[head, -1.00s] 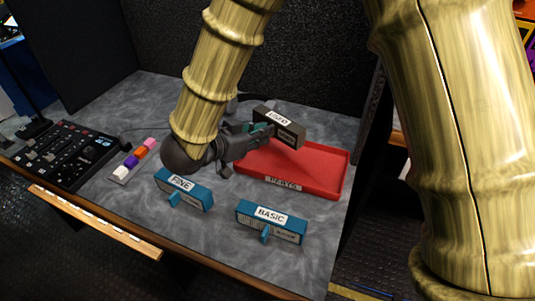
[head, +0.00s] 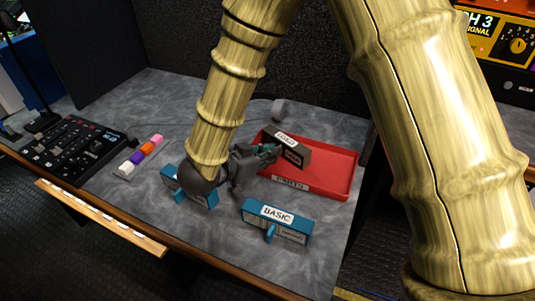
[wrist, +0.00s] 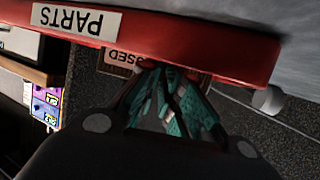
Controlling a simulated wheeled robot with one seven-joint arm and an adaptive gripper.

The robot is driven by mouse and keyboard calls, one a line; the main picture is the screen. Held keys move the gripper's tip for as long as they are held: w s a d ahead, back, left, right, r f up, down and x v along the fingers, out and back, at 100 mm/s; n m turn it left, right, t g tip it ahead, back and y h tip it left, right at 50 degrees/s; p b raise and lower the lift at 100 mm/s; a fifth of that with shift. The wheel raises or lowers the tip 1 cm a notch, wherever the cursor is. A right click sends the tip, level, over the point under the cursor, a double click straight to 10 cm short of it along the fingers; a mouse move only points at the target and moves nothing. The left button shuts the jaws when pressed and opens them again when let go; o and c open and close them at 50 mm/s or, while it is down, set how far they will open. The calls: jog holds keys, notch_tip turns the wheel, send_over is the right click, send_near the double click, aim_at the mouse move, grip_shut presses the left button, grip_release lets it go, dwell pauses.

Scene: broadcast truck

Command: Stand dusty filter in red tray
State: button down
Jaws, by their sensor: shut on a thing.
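The dusty filter is a dark brown-grey block (head: 293,153) with a white label on top, seemingly reading USED. It is upright over the left part of the red tray (head: 330,178). My gripper (head: 268,152) is shut on it from the left. In the wrist view the teal-padded gripper fingers (wrist: 175,100) meet the filter (wrist: 196,78). The tray's front wall (wrist: 190,42), labelled PARTS, hides part of the filter. I cannot tell whether its base touches the tray floor.
A blue BASIC filter (head: 276,222) stands in front of the tray. A blue FINE filter (head: 172,180) is partly hidden by my wrist. A control panel (head: 75,150) and a strip of coloured blocks (head: 140,156) lie left. The tray's right side is empty.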

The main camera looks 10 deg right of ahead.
jog(key=c, duration=1.6)
grip_release()
jog(key=shift+a+r, duration=0.15)
jog(key=shift+a, duration=0.05)
jog(key=shift+p+v, duration=0.5)
jog(key=shift+v, duration=3.1)
